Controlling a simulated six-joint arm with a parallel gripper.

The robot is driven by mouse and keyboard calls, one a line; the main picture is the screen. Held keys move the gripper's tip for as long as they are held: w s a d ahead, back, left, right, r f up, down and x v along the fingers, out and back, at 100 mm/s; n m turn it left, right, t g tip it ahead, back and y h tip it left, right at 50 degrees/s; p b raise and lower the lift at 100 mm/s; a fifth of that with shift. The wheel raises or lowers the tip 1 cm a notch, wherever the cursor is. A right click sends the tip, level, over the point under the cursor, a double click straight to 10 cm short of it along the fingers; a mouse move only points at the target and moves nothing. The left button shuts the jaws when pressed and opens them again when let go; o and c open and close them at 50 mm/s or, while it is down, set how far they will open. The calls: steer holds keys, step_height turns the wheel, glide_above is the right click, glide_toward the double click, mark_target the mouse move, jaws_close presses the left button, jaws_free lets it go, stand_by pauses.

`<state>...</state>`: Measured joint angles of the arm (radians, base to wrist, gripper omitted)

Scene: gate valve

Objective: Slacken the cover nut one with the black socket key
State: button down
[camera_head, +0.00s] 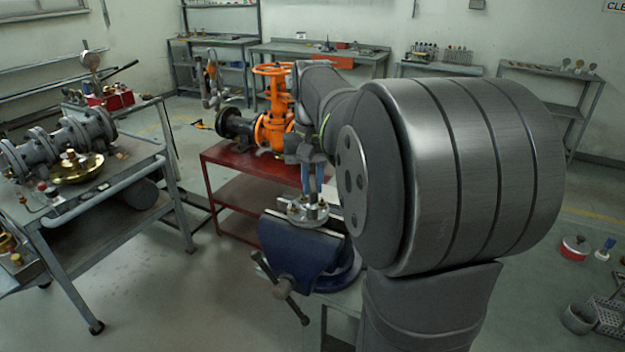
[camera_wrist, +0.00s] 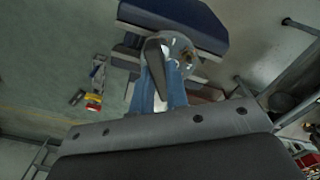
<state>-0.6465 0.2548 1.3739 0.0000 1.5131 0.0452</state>
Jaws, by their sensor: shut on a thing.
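My gripper (camera_head: 313,180) has blue fingers and points down over the blue vise (camera_head: 295,248). A round grey metal cover (camera_head: 306,212) with studs sits at the top of the vise jaws; it also shows in the wrist view (camera_wrist: 186,47). In the wrist view my gripper (camera_wrist: 166,78) is shut on the black socket key (camera_wrist: 154,58), a dark elongated tool that reaches over the near left part of the cover. The key's lower end and the nut under it are hidden, so I cannot tell whether the key is seated on cover nut one.
An orange valve (camera_head: 270,125) stands on a red table (camera_head: 225,155) behind the vise. A grey trolley (camera_head: 110,190) with pipe parts and a brass dish (camera_head: 77,168) is at the left. The vise handle (camera_head: 280,288) sticks out in front. Open floor lies between trolley and vise.

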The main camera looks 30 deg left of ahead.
steer(key=shift+n, duration=0.3)
steer(key=shift+n, duration=0.5)
steer(key=shift+n, duration=0.5)
steer(key=shift+n, duration=0.6)
